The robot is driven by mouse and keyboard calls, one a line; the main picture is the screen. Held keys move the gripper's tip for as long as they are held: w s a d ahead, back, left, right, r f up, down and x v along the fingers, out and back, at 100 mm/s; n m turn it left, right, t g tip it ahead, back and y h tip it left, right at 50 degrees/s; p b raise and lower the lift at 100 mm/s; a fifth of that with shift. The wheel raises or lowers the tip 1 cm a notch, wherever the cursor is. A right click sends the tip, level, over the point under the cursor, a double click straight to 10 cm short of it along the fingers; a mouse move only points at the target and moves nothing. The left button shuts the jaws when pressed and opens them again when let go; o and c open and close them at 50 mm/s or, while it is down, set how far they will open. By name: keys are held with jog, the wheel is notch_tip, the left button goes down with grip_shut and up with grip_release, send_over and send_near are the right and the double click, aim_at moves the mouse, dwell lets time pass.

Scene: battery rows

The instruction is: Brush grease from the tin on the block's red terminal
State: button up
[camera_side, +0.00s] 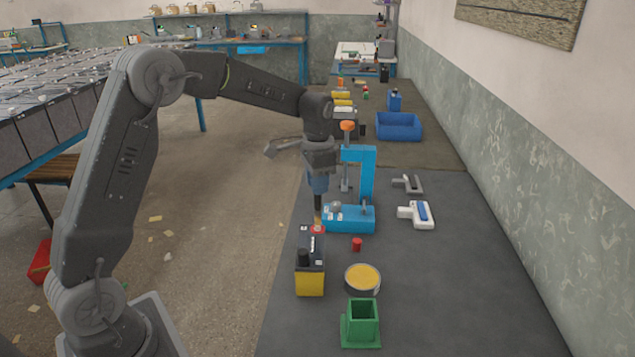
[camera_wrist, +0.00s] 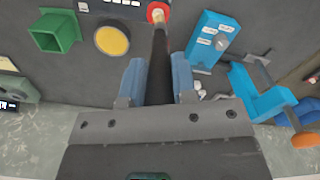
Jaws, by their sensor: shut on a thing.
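My gripper (camera_side: 318,188) points down and is shut on a dark-handled brush (camera_wrist: 160,62), between its two blue fingers in the wrist view. The brush's light tip is down at the red terminal (camera_side: 317,229), a red ring at the far end of the black-and-yellow block (camera_side: 310,280). I cannot tell whether the bristles touch it. In the wrist view the tip overlaps the red terminal (camera_wrist: 157,11) at the top edge, and most of the block is cut off. The round tin (camera_side: 362,281) of yellow grease stands open right of the block; it also shows in the wrist view (camera_wrist: 112,40).
A blue press-like fixture (camera_side: 349,217) stands close behind and right of my gripper. A small red cap (camera_side: 356,244) lies near it. A green square holder (camera_side: 360,325) stands in front of the tin.

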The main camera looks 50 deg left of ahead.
jog(key=shift+s+d, duration=0.25)
dwell(0.8)
jog(key=shift+w+a, duration=0.15)
dwell(0.9)
jog(key=shift+r, duration=3.5)
